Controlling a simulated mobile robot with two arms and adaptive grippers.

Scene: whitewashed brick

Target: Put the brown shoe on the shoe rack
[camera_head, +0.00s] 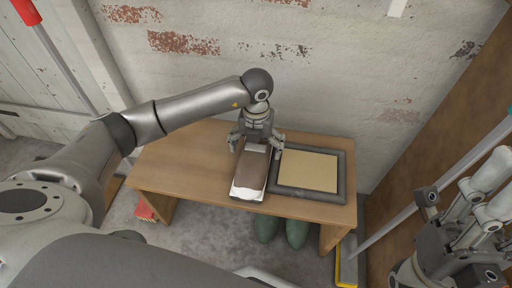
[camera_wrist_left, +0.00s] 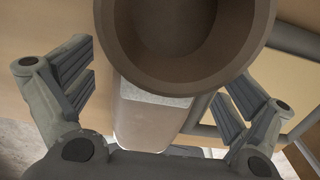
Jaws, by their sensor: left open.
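The brown shoe (camera_head: 251,172) lies on the wooden bench-like rack (camera_head: 190,160), left of a framed beige mat. Its pale end points toward me. My left gripper (camera_head: 256,147) is over the far end of the shoe, open, with one finger on each side. In the left wrist view, the shoe's round brown opening (camera_wrist_left: 185,45) fills the top middle between the spread fingers of the left gripper (camera_wrist_left: 150,95). I cannot tell whether the fingers touch the shoe. My right gripper (camera_head: 455,225) is at the right edge, away from the bench, its jaws unclear.
The dark-framed beige mat (camera_head: 308,172) lies close to the right of the shoe. Green boots (camera_head: 281,230) stand under the bench. A whitewashed brick wall (camera_head: 340,80) is right behind it. A pole (camera_head: 420,200) leans at the right, and a red object (camera_head: 145,213) lies at the left.

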